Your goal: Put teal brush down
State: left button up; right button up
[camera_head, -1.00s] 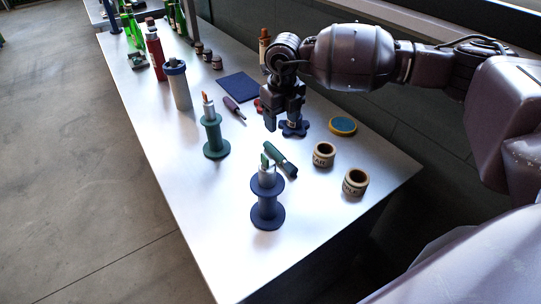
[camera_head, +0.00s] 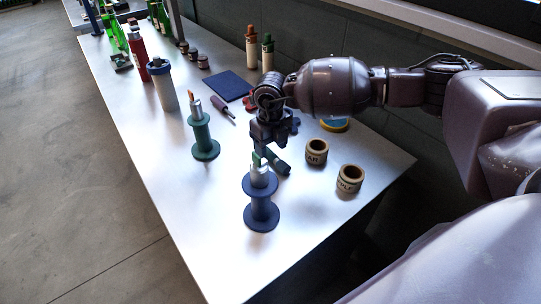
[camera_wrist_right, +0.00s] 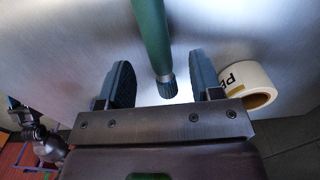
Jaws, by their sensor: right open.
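The teal brush (camera_head: 281,167) lies on the table behind the blue spool stand, partly hidden by my right gripper in the head view. In the right wrist view, the teal brush (camera_wrist_right: 152,35) runs down between the fingers, its dark ribbed end nearest the palm. My right gripper (camera_wrist_right: 162,85) is open, with a finger on each side of the brush and a gap on both sides. In the head view, my right gripper (camera_head: 270,143) hangs just over the brush, pointing down.
The blue spool stand (camera_head: 261,213), holding a grey piece with a green tip, is close in front of the brush. Two lettered cream rings (camera_head: 317,153) (camera_head: 350,181) stand to the right. A green spool stand (camera_head: 205,150) is at left. The table's front left is clear.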

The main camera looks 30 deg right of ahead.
notch_tip(320, 180, down, 3)
jog(key=shift+r, duration=0.15)
jog(key=shift+r, duration=0.1)
jog(key=c, duration=1)
